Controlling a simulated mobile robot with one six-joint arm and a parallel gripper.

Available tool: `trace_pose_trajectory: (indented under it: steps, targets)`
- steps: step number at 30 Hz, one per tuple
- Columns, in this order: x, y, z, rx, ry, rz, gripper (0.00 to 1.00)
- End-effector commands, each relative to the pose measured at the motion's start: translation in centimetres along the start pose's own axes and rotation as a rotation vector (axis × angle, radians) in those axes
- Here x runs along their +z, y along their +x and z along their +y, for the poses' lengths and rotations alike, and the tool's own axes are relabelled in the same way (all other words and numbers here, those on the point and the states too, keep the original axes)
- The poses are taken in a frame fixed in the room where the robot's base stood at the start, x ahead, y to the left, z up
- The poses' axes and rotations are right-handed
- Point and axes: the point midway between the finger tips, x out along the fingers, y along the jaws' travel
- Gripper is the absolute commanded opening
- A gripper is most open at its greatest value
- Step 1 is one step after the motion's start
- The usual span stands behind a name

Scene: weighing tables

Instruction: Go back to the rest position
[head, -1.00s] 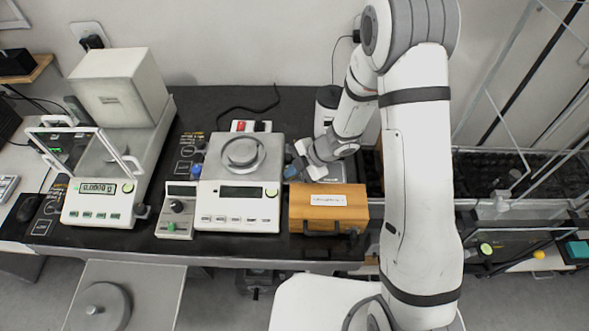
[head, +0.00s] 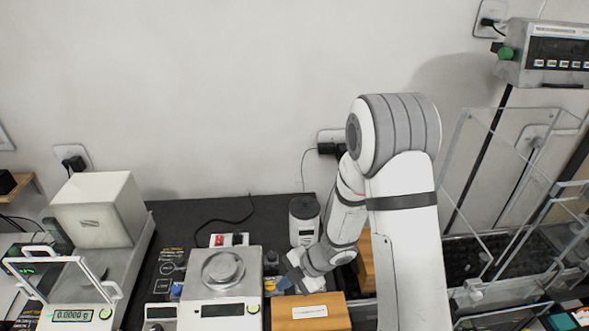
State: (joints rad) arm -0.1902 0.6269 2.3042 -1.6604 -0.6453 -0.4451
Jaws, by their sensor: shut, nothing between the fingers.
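My gripper (head: 283,279) is in the lower middle of the head view, at the end of my white arm. It is over the black table, between the flat balance (head: 222,310) and the wooden box (head: 312,316) with a white label. Its fingers are small and partly hidden by the wrist. I see nothing held in it. The balance carries a round metal pan, and the gripper is to the right of that pan. Whether the gripper touches the box cannot be told.
A white jar-like device (head: 304,220) with a dark top stands behind my gripper. An analytical balance (head: 72,314) reading 0.0000 g is at left. Clear glass panels (head: 500,190) stand at right, below a wall-mounted display unit (head: 545,55).

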Motion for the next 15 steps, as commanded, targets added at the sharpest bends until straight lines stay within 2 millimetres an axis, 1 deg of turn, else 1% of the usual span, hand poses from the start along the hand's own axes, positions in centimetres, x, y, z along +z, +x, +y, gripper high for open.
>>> trace_pose_trajectory:
  steps: [2,5,8,9,11,12,14,15]
  targets:
    - [0.2,-0.1,0.2,0.006,0.005,-0.01,0.0]
    - [1.2,-1.1,1.1,0.037,0.043,-0.076,0.0]
    - [3.4,-3.6,2.7,0.105,0.135,-0.217,0.0]
    - [4.4,-5.1,3.4,0.142,0.188,-0.287,0.0]
    - [5.9,-7.8,4.2,0.202,0.285,-0.396,0.0]
    - [6.7,-9.7,4.4,0.242,0.357,-0.465,0.0]
    - [7.6,-12.6,4.4,0.303,0.469,-0.558,0.0]
    - [8.0,-14.5,4.3,0.343,0.547,-0.614,0.0]
